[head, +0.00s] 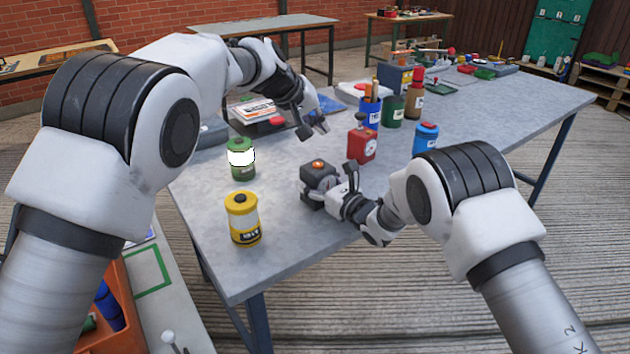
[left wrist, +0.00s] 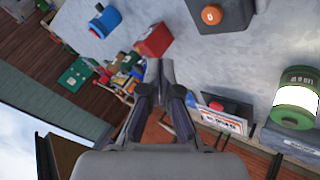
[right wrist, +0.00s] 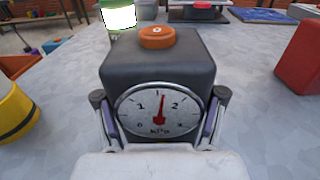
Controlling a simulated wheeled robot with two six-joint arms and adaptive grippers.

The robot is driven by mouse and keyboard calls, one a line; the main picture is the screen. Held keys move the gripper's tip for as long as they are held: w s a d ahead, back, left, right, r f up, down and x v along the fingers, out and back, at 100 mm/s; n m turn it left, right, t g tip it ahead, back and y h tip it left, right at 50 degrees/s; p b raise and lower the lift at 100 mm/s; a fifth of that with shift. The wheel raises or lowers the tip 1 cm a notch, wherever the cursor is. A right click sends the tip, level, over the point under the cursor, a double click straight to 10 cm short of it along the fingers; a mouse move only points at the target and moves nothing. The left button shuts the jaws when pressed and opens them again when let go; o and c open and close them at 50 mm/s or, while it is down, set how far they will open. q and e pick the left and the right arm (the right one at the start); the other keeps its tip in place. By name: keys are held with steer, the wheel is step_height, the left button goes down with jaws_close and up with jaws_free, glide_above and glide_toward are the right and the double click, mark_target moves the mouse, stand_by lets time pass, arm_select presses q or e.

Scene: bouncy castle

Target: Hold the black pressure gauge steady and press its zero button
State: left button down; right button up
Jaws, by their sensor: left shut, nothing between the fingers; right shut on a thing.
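The black pressure gauge (head: 316,184) stands upright on the grey table near its front edge. Its orange zero button (head: 318,163) is on top, marked "0" in the right wrist view (right wrist: 157,36). The round white dial (right wrist: 158,108) faces the right wrist camera, its red needle pointing nearly straight up. My right gripper (right wrist: 160,122) is shut on the gauge, one finger on each side of the dial. My left gripper (head: 314,128) is shut and empty, in the air above and behind the gauge. The left wrist view shows the button (left wrist: 212,15) at its top edge.
A red can (head: 361,145) stands right behind the gauge, with a blue can (head: 426,137) farther right. A green can (head: 241,165) and a yellow can (head: 242,218) stand to the left. Bottles and a pencil cup (head: 370,111) are farther back. The table between them is clear.

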mark_target(316, 165)
arm_select(q)
steer(key=shift+m+t, duration=0.4)
steer(key=f, duration=0.4)
steer(key=a+f, duration=0.1)
steer(key=f, duration=0.1)
steer(key=shift+s+f, duration=0.25)
steer(key=shift+s, duration=0.15)
steer(key=shift+f, duration=0.1)
stand_by(0.8)
steer(key=shift+f, duration=0.3)
stand_by(0.3)
steer(key=shift+r, duration=0.45)
